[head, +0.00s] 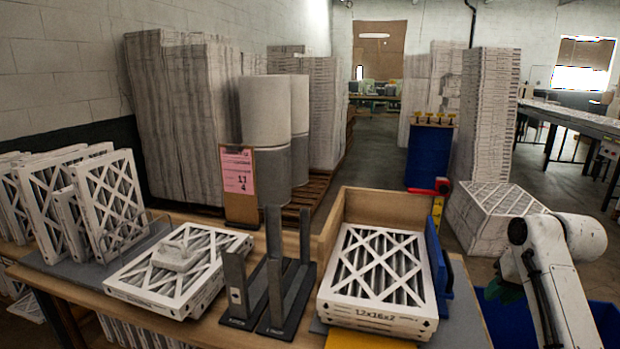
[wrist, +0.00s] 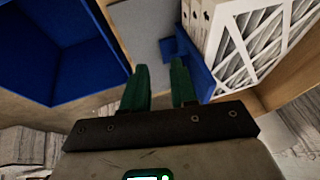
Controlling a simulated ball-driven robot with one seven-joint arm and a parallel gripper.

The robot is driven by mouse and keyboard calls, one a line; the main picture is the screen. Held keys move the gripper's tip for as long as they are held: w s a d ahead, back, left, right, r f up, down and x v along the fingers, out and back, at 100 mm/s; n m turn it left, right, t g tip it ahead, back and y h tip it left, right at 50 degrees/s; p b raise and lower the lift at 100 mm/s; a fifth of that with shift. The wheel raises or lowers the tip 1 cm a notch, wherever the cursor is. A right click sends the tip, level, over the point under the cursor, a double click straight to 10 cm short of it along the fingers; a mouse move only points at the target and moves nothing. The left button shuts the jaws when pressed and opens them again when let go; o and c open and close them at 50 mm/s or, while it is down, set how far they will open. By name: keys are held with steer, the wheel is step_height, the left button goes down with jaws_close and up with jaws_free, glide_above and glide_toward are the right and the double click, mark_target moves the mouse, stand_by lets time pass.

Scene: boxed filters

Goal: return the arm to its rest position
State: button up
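My white arm (head: 555,255) shows at the right edge of the head view, folded beside the table over blue bins. My gripper (wrist: 158,76) is seen in the wrist view with its two green fingers apart and nothing between them. In the head view only a bit of dark green shows behind the arm, and the fingertips are hidden. The gripper is apart from the filters in the wooden box.
A stack of filters (head: 378,273) sits in a wooden box (head: 386,207) with a blue bracket (head: 438,262). Left are a grey slotted stand (head: 268,285), a flat filter (head: 183,270) with a pale block on it, and upright filters (head: 108,207). A blue bin (wrist: 60,45) lies left of my gripper.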

steer(key=s+a+f+n+g, duration=0.1)
steer(key=s+a+f, duration=0.6)
steer(key=s+f, duration=0.25)
steer(key=s+a+f+n+g, duration=0.1)
steer(key=s+a+f, duration=0.5)
steer(key=s+f, duration=0.35)
steer(key=s+a+f+g+h, duration=0.1)
steer(key=s+f, duration=0.2)
steer(key=s, duration=2.2)
steer(key=shift+f+n+g, duration=0.2)
steer(key=shift+n+g, duration=0.1)
steer(key=shift+n, duration=0.1)
